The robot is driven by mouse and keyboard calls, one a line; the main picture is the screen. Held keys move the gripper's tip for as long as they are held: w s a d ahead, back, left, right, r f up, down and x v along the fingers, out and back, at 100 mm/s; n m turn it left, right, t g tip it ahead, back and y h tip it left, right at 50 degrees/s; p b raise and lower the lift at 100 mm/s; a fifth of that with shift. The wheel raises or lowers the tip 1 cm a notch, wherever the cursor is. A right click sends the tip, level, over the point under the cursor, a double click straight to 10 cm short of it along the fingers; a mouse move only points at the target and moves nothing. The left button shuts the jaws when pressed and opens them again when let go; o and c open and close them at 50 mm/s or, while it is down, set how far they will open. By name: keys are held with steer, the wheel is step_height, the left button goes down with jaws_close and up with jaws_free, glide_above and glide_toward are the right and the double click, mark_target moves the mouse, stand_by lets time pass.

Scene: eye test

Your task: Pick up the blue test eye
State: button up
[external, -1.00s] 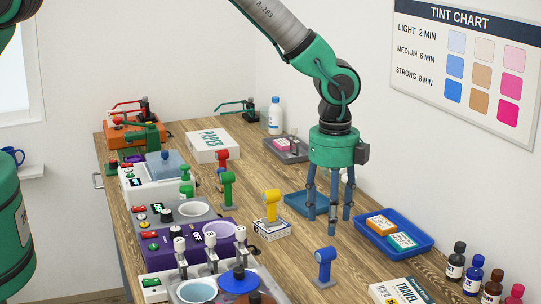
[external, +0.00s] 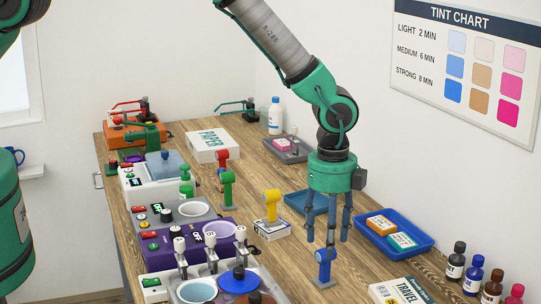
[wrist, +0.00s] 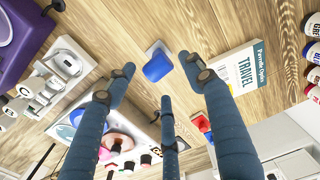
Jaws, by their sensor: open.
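The blue test eye (external: 323,264) stands upright on a small grey base on the wooden table, toward the front. It has a blue post and a rounded blue head. In the wrist view the blue test eye (wrist: 157,66) shows from above, just beyond and between my spread fingertips. My three-fingered gripper (external: 328,238) is open and empty, pointing down. Its fingertips are close above or behind the blue head in the external view; I cannot tell whether any touches. The open fingers of my gripper (wrist: 157,79) also show in the wrist view.
A yellow test eye (external: 271,205) on a patterned box, a green one (external: 227,190) and a red one (external: 222,160) stand farther back. A blue tray (external: 424,248) and the TRAVEL book (external: 398,291) lie to the right. Machines line the left. Bare wood surrounds the blue eye.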

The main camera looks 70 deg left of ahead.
mark_target(325, 267)
steer(key=shift+a+f+p, duration=0.15)
steer(key=shift+f+p, duration=0.35)
steer(key=shift+f, duration=1.6)
steer(key=shift+c, duration=0.5)
jaws_close()
